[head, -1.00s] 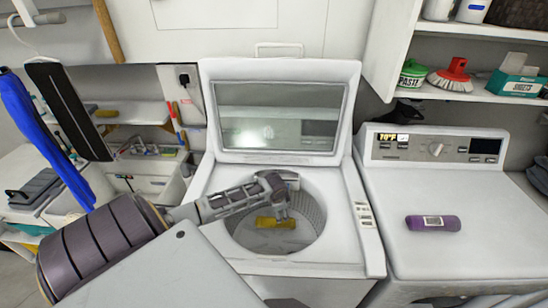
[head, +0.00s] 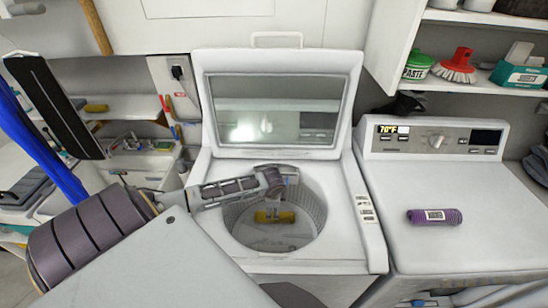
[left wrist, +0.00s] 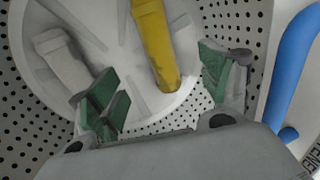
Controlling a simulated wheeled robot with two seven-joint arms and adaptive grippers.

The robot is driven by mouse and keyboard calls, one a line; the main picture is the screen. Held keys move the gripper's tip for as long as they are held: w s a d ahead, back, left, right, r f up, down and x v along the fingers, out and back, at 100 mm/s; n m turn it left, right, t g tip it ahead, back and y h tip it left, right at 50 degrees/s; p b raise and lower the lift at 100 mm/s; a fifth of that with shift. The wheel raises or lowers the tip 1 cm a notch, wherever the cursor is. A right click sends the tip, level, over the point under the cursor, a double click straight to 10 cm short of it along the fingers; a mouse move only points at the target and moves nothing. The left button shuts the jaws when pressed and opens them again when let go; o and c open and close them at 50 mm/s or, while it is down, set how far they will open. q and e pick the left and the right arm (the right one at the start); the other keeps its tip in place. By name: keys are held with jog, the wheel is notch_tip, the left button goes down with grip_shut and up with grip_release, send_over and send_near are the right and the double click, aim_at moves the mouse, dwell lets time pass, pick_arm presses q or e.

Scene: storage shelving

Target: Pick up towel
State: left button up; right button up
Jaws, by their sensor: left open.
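A yellow rolled towel (head: 277,217) lies in the drum of the open top-loading washer (head: 345,215). It also shows in the left wrist view (left wrist: 156,45), with its near end at the mouth of the jaws. My left gripper (left wrist: 157,88) is open, with its green finger pads on either side of and apart from the towel's near end. In the head view my left gripper (head: 282,200) reaches down into the drum from the left, close above the towel, and partly hides it. My right gripper is not in view.
The washer's lid (head: 276,110) stands raised behind the drum. The perforated drum wall (left wrist: 255,60) surrounds the left gripper closely. A purple roll (head: 434,216) lies on the dryer (head: 470,245) at the right. Shelves above hold a red brush (head: 457,68).

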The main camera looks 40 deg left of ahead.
pick_arm(q)
jog(key=shift+d+r, duration=0.1)
jog(key=shift+r, duration=0.05)
dwell(0.4)
jog(key=shift+x, duration=4.3)
jog(key=shift+x, duration=1.4)
jog(key=shift+s+x, duration=0.1)
jog(key=shift+x, duration=0.5)
jog(key=shift+s+x, duration=0.15)
jog(key=shift+x, duration=0.45)
jog(key=shift+c, duration=0.3)
jog(key=c, duration=1.2)
